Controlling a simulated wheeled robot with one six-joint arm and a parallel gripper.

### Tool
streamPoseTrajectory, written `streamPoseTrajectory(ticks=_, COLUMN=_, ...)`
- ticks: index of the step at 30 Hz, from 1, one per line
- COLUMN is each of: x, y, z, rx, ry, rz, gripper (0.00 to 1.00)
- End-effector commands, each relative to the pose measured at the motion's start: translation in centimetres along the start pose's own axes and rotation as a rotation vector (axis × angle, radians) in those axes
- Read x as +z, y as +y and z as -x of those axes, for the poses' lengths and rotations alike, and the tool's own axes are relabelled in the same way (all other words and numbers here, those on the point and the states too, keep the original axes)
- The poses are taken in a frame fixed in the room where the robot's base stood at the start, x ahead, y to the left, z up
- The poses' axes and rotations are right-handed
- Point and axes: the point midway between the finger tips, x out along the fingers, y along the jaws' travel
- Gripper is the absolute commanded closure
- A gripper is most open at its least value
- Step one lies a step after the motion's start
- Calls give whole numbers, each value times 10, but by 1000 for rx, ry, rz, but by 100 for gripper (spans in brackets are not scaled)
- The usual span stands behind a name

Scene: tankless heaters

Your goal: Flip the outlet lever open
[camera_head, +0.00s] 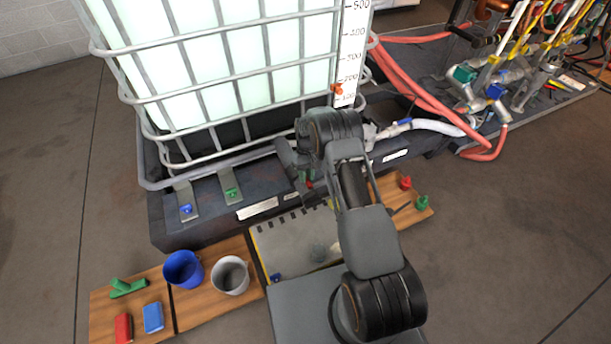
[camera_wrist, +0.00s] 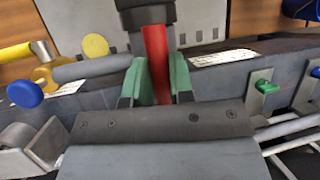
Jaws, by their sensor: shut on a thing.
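My gripper (camera_wrist: 160,78) has green finger pads shut on a red bar, which looks like the outlet lever (camera_wrist: 156,45). The lever's dark mount (camera_wrist: 146,13) shows at the top of the wrist view, and its other end is hidden between the fingers. In the head view my gripper (camera_head: 304,176) is low at the tank's front base, with only a speck of red (camera_head: 309,184) showing beside it. My arm hides most of the outlet area there.
The caged white tank (camera_head: 240,75) stands behind on a dark base. A blue cup (camera_head: 183,269) and a grey cup (camera_head: 230,274) stand on a wooden board at front left. A white hose (camera_head: 430,126) lies right of my arm. Blue and yellow fittings (camera_wrist: 26,94) are close beside my gripper.

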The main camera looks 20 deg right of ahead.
Motion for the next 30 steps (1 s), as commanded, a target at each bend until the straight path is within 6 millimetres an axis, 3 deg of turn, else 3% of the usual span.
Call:
streamPoseTrajectory(ticks=8, x=1, y=2, z=0, rx=4, ry=-4, rz=5, gripper=100)
streamPoseTrajectory(ticks=9, x=1, y=2, z=0, rx=4, ry=-4, rz=5, gripper=77)
streamPoseTrajectory(ticks=17, x=0, y=1, z=0, rx=3, ry=-2, rz=3, gripper=53)
streamPoseTrajectory(ticks=25, x=0, y=1, z=2, rx=2, ry=0, rz=2, gripper=53)
streamPoseTrajectory(ticks=30, x=0, y=1, z=22, rx=3, ry=2, rz=2, gripper=53)
